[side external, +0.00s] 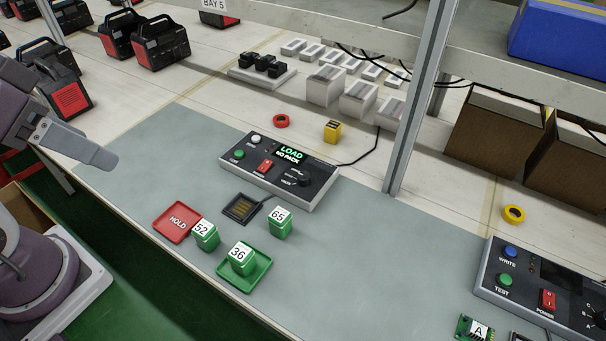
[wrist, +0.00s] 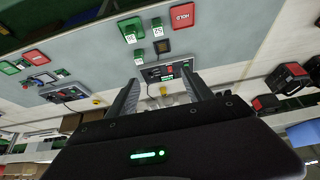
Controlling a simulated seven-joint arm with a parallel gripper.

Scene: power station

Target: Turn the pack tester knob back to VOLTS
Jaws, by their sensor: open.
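The pack tester (side external: 278,170) is a grey box with a black face on the grey-green mat. Its lit display reads LOAD and NO PACK. The black knob (side external: 304,180) is at the right of its face, beside the VOLTS label; its pointer is too small to read surely. The tester also shows in the wrist view (wrist: 165,73), beyond and between my fingers. My gripper (wrist: 160,77) is open and empty. In the side view my gripper (side external: 95,153) is at the left edge, above the bench and well apart from the tester.
Green packs 52 (side external: 205,238), 36 (side external: 242,262) and 65 (side external: 280,225) stand in front of the tester, near the red HOLD tray (side external: 172,222) and black pack socket (side external: 242,208). A second tester box (side external: 530,285) is at right. A metal post (side external: 415,110) rises behind.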

